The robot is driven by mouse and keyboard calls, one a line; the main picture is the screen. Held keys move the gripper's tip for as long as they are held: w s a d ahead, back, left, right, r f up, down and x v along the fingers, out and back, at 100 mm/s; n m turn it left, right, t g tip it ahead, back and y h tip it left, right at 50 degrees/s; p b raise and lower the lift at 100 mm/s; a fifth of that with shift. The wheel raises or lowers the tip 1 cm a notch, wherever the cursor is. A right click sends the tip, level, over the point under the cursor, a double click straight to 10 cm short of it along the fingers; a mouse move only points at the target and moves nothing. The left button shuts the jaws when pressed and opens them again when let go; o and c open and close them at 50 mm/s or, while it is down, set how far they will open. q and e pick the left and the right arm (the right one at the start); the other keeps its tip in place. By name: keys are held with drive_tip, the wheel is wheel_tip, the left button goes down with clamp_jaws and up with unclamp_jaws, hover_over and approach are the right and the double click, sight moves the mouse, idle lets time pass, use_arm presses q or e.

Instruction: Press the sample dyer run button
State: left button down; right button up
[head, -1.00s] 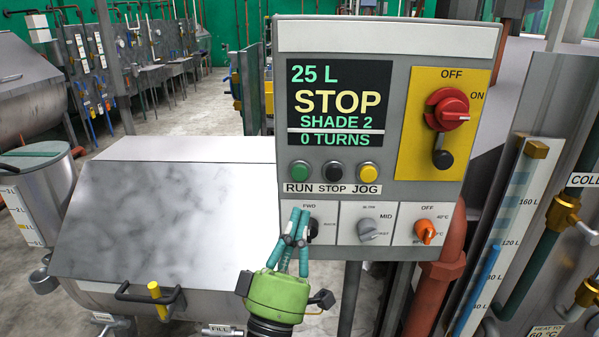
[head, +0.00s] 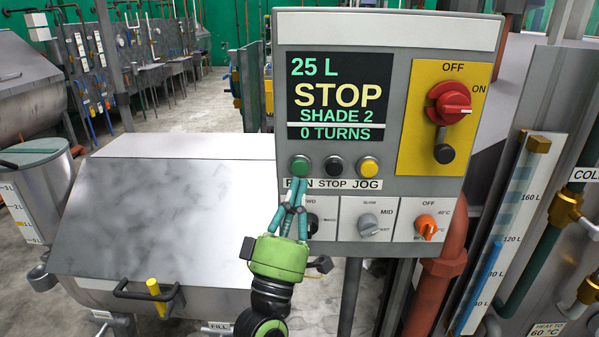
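The green run button (head: 301,166) is at the left of a row on the grey control panel (head: 388,27), above the label RUN. My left gripper (head: 300,181) is shut and empty, its fingertips together just below the button and covering part of the label. I cannot tell whether the tips touch the button or panel. The display (head: 340,95) reads 25 L, STOP, SHADE 2, 0 TURNS. My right gripper is not in view.
The black stop button (head: 335,167) and yellow jog button (head: 369,168) sit close to the right. Below are a grey knob (head: 369,225) and an orange knob (head: 426,226). A red rotary switch (head: 450,104) is at upper right. A metal drum housing (head: 160,215) stands left.

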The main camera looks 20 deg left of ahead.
sight(300, 167)
use_arm(q)
drive_tip(key=shift+w+a, duration=0.2)
drive_tip(key=shift+w, duration=0.6)
drive_tip(key=shift+w+a, duration=0.2)
drive_tip(key=shift+w, duration=0.55)
drive_tip(key=shift+w+b, duration=0.15)
drive_tip(key=shift+b, duration=0.15)
drive_tip(key=shift+w+a, duration=0.1)
drive_tip(key=shift+w, duration=0.15)
